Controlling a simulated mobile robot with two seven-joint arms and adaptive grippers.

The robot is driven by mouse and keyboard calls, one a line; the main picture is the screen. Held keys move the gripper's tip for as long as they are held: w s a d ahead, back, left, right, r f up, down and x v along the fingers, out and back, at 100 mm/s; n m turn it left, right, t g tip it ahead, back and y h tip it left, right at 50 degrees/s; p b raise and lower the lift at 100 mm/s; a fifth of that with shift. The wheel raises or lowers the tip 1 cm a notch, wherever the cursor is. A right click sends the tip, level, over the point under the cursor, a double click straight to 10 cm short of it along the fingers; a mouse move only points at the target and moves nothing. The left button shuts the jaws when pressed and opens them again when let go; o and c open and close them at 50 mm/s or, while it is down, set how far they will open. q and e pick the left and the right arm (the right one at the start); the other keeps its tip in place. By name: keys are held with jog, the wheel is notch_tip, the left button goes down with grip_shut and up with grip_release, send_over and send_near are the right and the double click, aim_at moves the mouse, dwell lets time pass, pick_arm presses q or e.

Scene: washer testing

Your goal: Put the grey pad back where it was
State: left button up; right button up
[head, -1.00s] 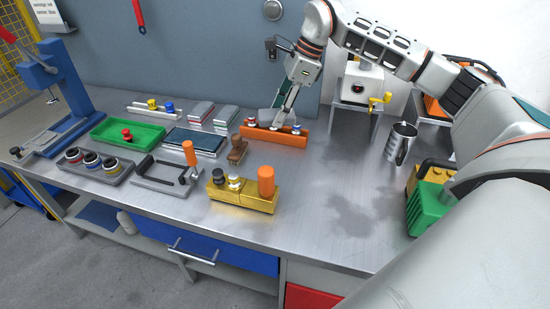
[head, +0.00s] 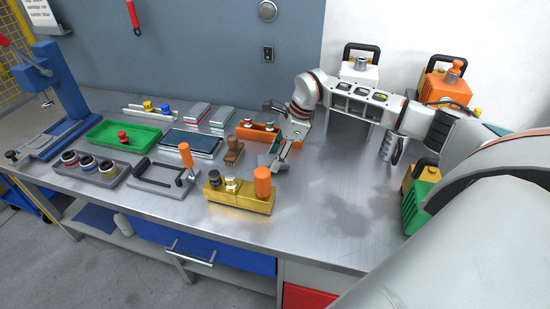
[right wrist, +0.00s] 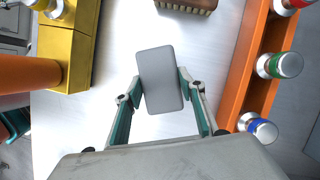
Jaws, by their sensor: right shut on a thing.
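The grey pad (right wrist: 160,78) is a flat, rounded rectangle. In the right wrist view it sits between the two fingers of my right gripper (right wrist: 163,97), which is shut on it. In the head view my right gripper (head: 275,164) points down between the orange rack and the gold block, and the pad (head: 266,161) shows as a small grey patch at its fingertips. Whether the pad touches the bench cannot be told. My left gripper is not in view.
The orange rack (right wrist: 241,75) with small capped bottles is close on one side, the gold block (head: 235,197) on the other. A wooden brush (head: 234,151) stands near the pad. The bench (head: 335,200) is clear to the right.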

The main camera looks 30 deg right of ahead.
jog(key=shift+f, duration=0.3)
jog(key=o, duration=1.1)
jog(key=b+v, duration=0.1)
jog(key=v, duration=1.1)
jog(key=shift+r, duration=0.1)
jog(key=shift+s, duration=0.1)
